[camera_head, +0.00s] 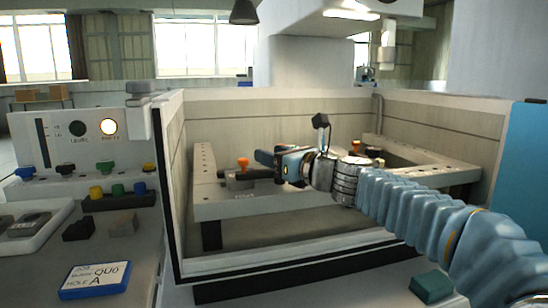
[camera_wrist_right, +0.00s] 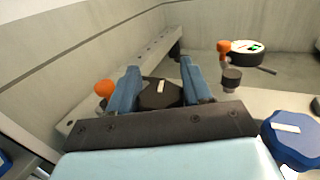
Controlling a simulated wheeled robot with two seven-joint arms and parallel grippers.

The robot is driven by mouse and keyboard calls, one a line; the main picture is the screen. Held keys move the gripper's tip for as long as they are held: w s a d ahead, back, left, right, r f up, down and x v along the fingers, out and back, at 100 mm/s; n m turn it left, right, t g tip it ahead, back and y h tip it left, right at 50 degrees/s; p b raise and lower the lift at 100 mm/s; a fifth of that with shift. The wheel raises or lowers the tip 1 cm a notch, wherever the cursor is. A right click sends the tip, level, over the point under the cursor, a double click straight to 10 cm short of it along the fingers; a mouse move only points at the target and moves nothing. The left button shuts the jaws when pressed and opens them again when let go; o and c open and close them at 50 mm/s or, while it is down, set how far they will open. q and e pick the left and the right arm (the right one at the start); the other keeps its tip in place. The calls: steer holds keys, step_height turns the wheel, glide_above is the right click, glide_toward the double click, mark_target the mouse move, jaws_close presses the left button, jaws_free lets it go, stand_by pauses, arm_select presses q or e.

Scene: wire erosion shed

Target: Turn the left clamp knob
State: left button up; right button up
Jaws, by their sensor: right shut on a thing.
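The left clamp (camera_head: 240,178), with an orange top (camera_head: 243,163), sits on the left part of the pale frame inside the tank. My right gripper (camera_head: 270,160) reaches in from the right at this clamp. In the right wrist view, my right gripper (camera_wrist_right: 159,68) has its blue fingers either side of a dark knob (camera_wrist_right: 160,95) with a white mark, and is shut on it. The orange top (camera_wrist_right: 104,88) shows just outside the left finger. The knob is mostly hidden by the gripper in the head view. My left gripper is not in view.
The tank wall (camera_head: 175,190) stands close on the left. In the right wrist view, a second orange-topped clamp (camera_wrist_right: 224,46), a round dial (camera_wrist_right: 247,46) and a blue knob (camera_wrist_right: 295,140) lie to the right. A job card (camera_head: 95,280) and coloured knobs are outside the tank.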

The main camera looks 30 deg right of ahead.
steer(key=m+h+b, duration=0.1)
steer(key=h, duration=0.1)
steer(key=m+h+b, duration=0.1)
steer(key=m+h, duration=0.1)
steer(key=h, duration=0.1)
steer(key=shift+d+f+m+h, duration=0.1)
steer(key=shift+f+m+h, duration=0.05)
steer(key=shift+m+h, duration=0.15)
steer(key=shift+d+m+g+h+b, duration=0.25)
steer(key=shift+m+h+b, duration=0.2)
steer(key=shift+m+h, duration=0.65)
steer(key=shift+d+m+g+h+b, duration=0.15)
steer(key=shift+m+g+h+b, duration=0.35)
steer(key=shift+h, duration=1)
steer(key=o, duration=1)
steer(key=shift+s, duration=0.1)
steer(key=b+v, duration=0.1)
steer(key=v, duration=1.2)
steer(key=shift+s+a, duration=0.15)
steer(key=shift+s, duration=0.2)
